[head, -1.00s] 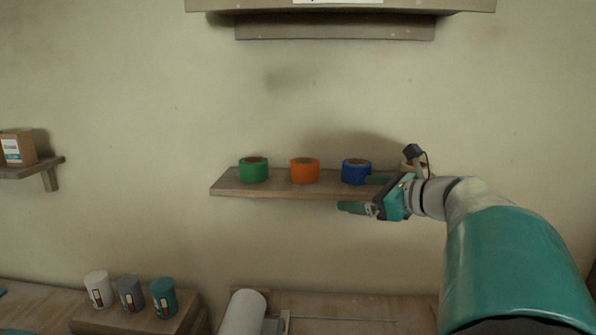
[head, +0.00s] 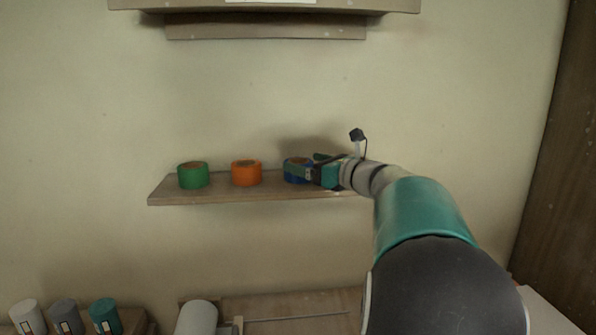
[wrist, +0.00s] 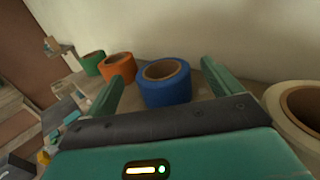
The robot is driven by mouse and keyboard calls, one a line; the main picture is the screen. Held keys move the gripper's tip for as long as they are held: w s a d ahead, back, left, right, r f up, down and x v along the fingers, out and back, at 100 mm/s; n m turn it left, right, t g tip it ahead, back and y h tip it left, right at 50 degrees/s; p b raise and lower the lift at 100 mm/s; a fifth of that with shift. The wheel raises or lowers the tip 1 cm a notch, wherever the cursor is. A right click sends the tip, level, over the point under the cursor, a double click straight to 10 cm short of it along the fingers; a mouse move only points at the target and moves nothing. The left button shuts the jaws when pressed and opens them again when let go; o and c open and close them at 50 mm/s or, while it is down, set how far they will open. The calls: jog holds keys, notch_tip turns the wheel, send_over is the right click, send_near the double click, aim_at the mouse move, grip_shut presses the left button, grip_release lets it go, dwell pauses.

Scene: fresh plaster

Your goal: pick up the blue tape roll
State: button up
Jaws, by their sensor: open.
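The blue tape roll (head: 292,171) lies flat on the wall shelf (head: 170,192), to the right of the other coloured rolls. My gripper (head: 302,166) is at the roll's right side and hides part of it. In the wrist view the blue tape roll (wrist: 166,84) stands between my two open green fingers (wrist: 158,86), with its brown core facing up. The left finger reaches beside the roll and the right finger is on the wall side. I cannot tell whether either finger touches it. The jaws hold nothing.
An orange roll (head: 246,173) and a green roll (head: 193,175) sit further left on the shelf. A cream roll (wrist: 300,108) is close by at the right of the wrist view. The wall is just behind. Cans (head: 104,315) stand below left.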

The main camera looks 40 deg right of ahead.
aim_at(292, 159)
jog(key=w, duration=0.5)
jog(key=shift+w+a+f, duration=0.15)
jog(key=shift+w+a, duration=0.05)
jog(key=shift+a, duration=0.05)
jog(key=shift+c, duration=0.2)
jog(key=c, duration=1)
